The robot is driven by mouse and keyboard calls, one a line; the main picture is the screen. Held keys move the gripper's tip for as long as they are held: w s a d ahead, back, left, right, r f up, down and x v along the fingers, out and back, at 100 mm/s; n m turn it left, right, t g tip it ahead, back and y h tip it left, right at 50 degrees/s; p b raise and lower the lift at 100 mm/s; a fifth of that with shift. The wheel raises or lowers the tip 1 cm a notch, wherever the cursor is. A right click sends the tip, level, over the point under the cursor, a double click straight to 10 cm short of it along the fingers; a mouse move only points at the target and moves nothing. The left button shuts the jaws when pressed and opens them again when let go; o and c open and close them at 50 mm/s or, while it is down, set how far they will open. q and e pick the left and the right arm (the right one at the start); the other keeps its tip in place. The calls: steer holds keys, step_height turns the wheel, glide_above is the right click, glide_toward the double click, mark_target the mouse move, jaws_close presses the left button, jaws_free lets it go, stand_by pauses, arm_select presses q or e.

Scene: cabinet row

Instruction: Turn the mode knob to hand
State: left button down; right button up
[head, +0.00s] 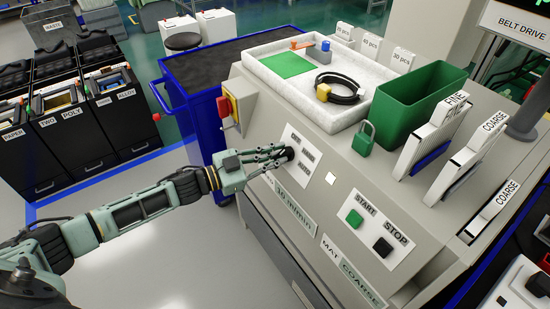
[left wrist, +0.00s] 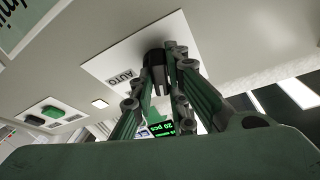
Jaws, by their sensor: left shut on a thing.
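The mode knob (head: 290,153) is a small dark knob on a white label plate (head: 299,140) on the sloping grey front of the machine. The plate's small words are hard to read in the head view; AUTO can be read on the plate (left wrist: 110,66) in the left wrist view. My left gripper (head: 283,154) reaches in from the left, its fingers closed around the knob. In the left wrist view the dark knob (left wrist: 154,60) sits between the fingertips, partly hidden by them. Its pointer direction cannot be made out. My right gripper is not in view.
A red and yellow switch (head: 228,108) sticks out left of the plate. START (head: 355,218) and STOP (head: 382,247) buttons lie to the right. A white tray (head: 270,75), a green bin (head: 418,95) and a padlock (head: 363,140) are above. Open floor lies left.

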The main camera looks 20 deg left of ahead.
arm_select(q)
steer(key=shift+w+a+r+m+g+h, duration=0.15)
steer(key=shift+m+g, duration=0.35)
steer(key=shift+m, duration=0.85)
steer(key=shift+d+f+m+g+h, duration=0.1)
steer(key=shift+m+g+h, duration=0.3)
steer(key=shift+m, duration=0.95)
steer(key=shift+g, duration=0.3)
steer(key=c, duration=1.7)
jaws_free()
steer(key=shift+s+a, duration=0.3)
steer(key=shift+a, duration=0.2)
steer(key=v, duration=1.1)
steer(key=shift+r, duration=0.15)
steer(key=shift+d, duration=0.1)
